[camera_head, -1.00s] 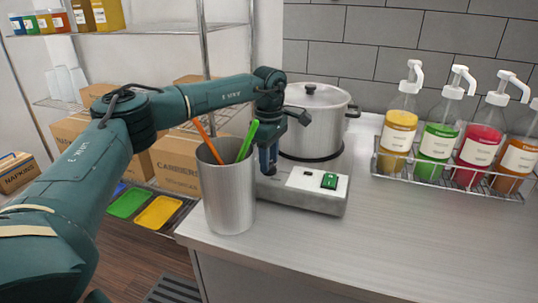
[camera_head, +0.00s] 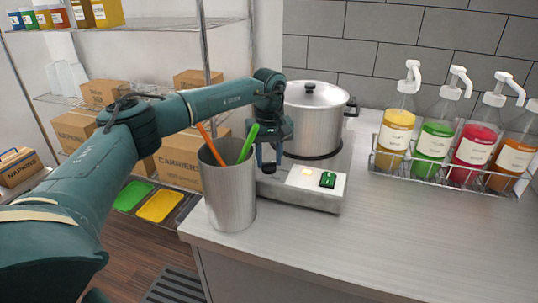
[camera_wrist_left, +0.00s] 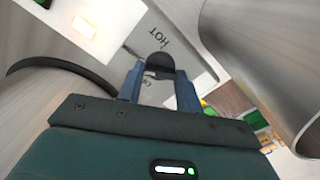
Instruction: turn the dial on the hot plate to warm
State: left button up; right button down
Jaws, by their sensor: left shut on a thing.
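The hot plate (camera_head: 323,200) is a low light-grey box on the counter, with a lidded steel pot (camera_head: 315,120) on top. Its small indicator lamp (camera_head: 305,171) glows warm yellow and also shows in the left wrist view (camera_wrist_left: 84,27). My left gripper (camera_head: 268,165) reaches down to the front panel's left end. In the left wrist view its blue fingers (camera_wrist_left: 160,85) are shut on the black dial (camera_wrist_left: 160,64). The word HOT is readable beside the dial; another label is partly covered. The dial's exact pointing direction is unclear. My right gripper is out of view.
A steel cup (camera_head: 230,195) with orange and green sticks stands close left of the hot plate. A green rocker switch (camera_head: 328,179) sits on the panel's right. A wire rack (camera_head: 440,176) of pump bottles is at right. The front right counter is clear.

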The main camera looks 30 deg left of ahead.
aim_at(269, 162)
pick_arm(q)
jog(key=shift+m, duration=0.9)
jog(key=o, duration=1)
notch_tip(269, 162, up, 13)
jog(key=b, duration=0.1)
dwell(0.3)
